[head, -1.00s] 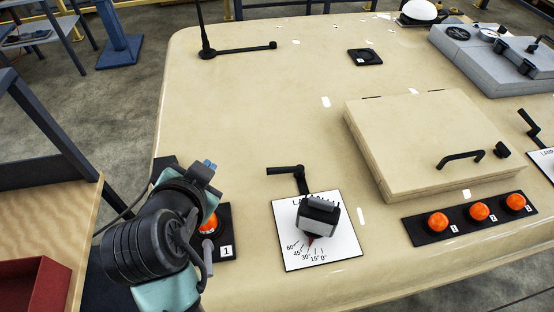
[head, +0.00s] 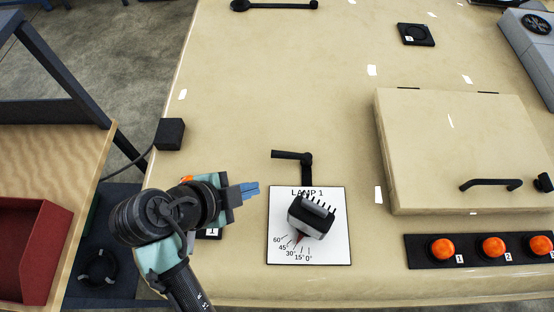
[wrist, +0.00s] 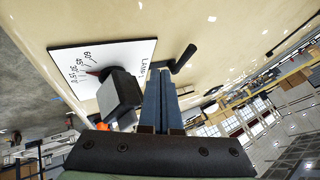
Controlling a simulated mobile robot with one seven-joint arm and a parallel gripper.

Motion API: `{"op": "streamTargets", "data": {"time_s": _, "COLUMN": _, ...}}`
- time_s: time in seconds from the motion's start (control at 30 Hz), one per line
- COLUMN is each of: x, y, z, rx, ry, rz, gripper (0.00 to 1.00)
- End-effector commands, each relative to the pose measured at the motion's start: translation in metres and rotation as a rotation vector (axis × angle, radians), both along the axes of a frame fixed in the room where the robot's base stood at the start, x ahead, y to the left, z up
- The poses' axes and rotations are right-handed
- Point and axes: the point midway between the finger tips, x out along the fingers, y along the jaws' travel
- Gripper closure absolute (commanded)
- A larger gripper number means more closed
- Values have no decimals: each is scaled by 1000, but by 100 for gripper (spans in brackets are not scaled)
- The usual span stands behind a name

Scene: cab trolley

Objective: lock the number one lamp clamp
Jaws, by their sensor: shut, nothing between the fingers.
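The lamp 1 unit (head: 312,216) is a dark block with fins on a white scale plate (head: 336,246) lettered LAMP 1. Its red pointer sits around the 30 to 45 marks. A black crank-shaped clamp lever (head: 292,155) stands at the plate's far edge, its arm toward the left. My gripper (head: 252,189) is shut and empty, left of the plate, with its blue fingers toward the lamp. In the wrist view the fingers (wrist: 163,98) appear beside the lamp block (wrist: 120,92), with the clamp lever (wrist: 182,60) beyond their tips. I see no contact.
A row of orange buttons (head: 493,248) and a raised hatch (head: 450,140) with a handle lie to the right. A black box (head: 169,134) is at the left edge.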

Motion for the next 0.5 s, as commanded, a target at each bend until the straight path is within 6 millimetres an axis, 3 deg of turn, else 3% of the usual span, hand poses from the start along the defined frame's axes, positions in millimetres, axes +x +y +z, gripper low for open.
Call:
{"op": "streamTargets", "data": {"time_s": 0.17, "x": 6, "y": -6, "z": -9, "rx": -2, "ry": 2, "rz": -2, "gripper": 100}}
{"op": "streamTargets", "data": {"time_s": 0.5, "x": 38, "y": -37, "z": -61, "rx": -1, "ry": 4, "rz": -3, "gripper": 100}}
